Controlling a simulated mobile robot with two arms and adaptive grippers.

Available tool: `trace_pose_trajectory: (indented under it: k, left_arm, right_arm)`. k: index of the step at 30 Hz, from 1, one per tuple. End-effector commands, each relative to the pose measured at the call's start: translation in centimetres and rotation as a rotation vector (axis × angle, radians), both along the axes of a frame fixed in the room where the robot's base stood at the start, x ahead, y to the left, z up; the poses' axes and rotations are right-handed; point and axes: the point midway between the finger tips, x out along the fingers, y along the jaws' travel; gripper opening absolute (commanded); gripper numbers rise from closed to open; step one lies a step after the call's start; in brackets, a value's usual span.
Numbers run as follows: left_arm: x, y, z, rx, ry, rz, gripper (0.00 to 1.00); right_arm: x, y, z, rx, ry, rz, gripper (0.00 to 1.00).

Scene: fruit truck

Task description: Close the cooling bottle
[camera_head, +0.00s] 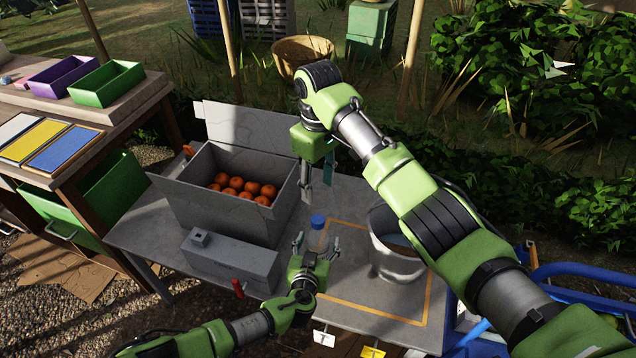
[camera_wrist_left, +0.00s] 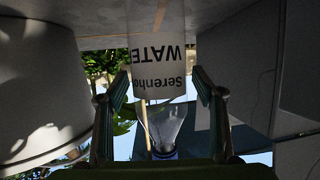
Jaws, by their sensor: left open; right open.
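A clear water bottle (camera_head: 317,238) with a blue cap (camera_head: 318,221) stands upright on the grey table. In the left wrist view the bottle (camera_wrist_left: 160,75) appears upside down, with a white "WATER" label. My left gripper (camera_head: 317,246) is open, with one finger on each side of the bottle. In the wrist view, gaps show between its fingers (camera_wrist_left: 160,105) and the bottle. My right gripper (camera_head: 317,188) is open and empty, pointing down above and behind the cap. Whether the cap is seated fully on the neck cannot be told.
A grey box (camera_head: 190,197) with its lid (camera_head: 240,130) raised holds several oranges (camera_head: 240,186), left of the bottle. A smaller grey block (camera_head: 235,262) lies in front of it. A bucket (camera_head: 395,258) stands to the right, partly hidden by my right arm. An orange line (camera_head: 375,308) marks the table.

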Motion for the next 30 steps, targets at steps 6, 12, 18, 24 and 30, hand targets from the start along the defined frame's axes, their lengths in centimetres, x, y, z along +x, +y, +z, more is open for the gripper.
trace_pose_trajectory:
  k: [6,12,18,24,30]
  left_arm:
    - [-0.8,0.1,0.2,-0.002,0.001,0.000,0.62]
    - [-3.0,0.6,1.1,-0.003,0.003,0.000,0.62]
    - [-5.9,1.1,2.4,-0.002,0.002,0.000,0.62]
    - [-8.8,1.6,3.5,-0.003,0.003,0.000,0.62]
    - [-10.5,1.9,4.3,-0.001,0.001,-0.001,0.62]
  right_arm:
    - [0.0,0.0,0.0,0.000,0.000,0.000,0.43]
    - [0.0,0.0,0.0,0.000,0.000,0.000,0.43]
    - [0.0,0.0,0.0,0.000,0.000,0.000,0.43]
    - [0.0,0.0,0.0,0.000,0.000,0.000,0.43]
    - [0.0,0.0,0.0,0.000,0.000,0.000,0.43]
